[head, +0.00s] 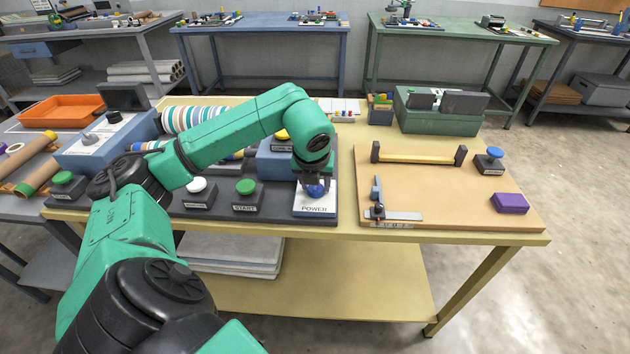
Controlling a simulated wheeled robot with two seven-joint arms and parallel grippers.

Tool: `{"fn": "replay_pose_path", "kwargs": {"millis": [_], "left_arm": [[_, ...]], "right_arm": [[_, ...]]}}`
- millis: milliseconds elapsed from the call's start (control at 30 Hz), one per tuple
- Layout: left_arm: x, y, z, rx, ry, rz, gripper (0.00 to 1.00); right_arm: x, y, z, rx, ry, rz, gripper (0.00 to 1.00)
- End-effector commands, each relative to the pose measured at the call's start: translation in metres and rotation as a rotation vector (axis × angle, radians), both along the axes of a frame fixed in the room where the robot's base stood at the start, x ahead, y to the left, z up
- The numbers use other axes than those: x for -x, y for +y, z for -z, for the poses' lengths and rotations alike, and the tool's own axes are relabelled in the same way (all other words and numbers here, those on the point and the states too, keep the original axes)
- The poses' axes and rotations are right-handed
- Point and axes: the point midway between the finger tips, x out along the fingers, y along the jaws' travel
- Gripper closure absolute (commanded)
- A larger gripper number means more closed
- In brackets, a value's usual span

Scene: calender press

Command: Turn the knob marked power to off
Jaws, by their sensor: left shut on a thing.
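The power knob (317,191) is blue and sits on a white plate marked POWER (315,210), at the right end of a dark control panel. My left arm reaches over the panel from the left and bends down there. My left gripper (316,188) points down and is shut on the blue knob. Its fingers cover part of the knob, so I cannot tell which way it is set. My right gripper is not in view.
A green START button (246,187) and a white button (197,185) stand left of the knob. A yellow-knobbed block (278,155) is close behind. To the right, a tan board (450,190) holds a purple block (509,203) and a blue-topped knob (494,154).

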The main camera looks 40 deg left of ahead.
Motion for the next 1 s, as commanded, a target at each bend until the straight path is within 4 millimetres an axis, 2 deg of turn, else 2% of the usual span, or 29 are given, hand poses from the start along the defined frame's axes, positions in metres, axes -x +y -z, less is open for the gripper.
{"fn": "replay_pose_path", "kwargs": {"millis": [233, 667, 700, 767, 800, 1000], "left_arm": [[-0.0011, -0.0001, -0.0012, 0.000, -0.004, -0.068, 1.00], [-0.0008, 0.0001, -0.0006, 0.000, -0.002, -0.082, 1.00], [-0.0008, 0.0001, -0.0006, 0.000, -0.002, -0.082, 0.45], [-0.0007, 0.0001, -0.0006, 0.000, -0.002, -0.082, 0.22], [-0.0007, 0.0001, -0.0005, 0.000, -0.002, -0.081, 0.19], [-0.0004, -0.0001, -0.0001, 0.001, 0.000, -0.080, 0.19]], "right_arm": [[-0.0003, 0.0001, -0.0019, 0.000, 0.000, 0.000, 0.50], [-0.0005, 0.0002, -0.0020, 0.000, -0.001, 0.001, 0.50], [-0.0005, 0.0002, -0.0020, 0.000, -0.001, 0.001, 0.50], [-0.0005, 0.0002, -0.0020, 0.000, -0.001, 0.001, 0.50], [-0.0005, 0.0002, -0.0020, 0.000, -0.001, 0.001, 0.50], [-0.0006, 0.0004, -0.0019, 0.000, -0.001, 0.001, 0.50]]}}
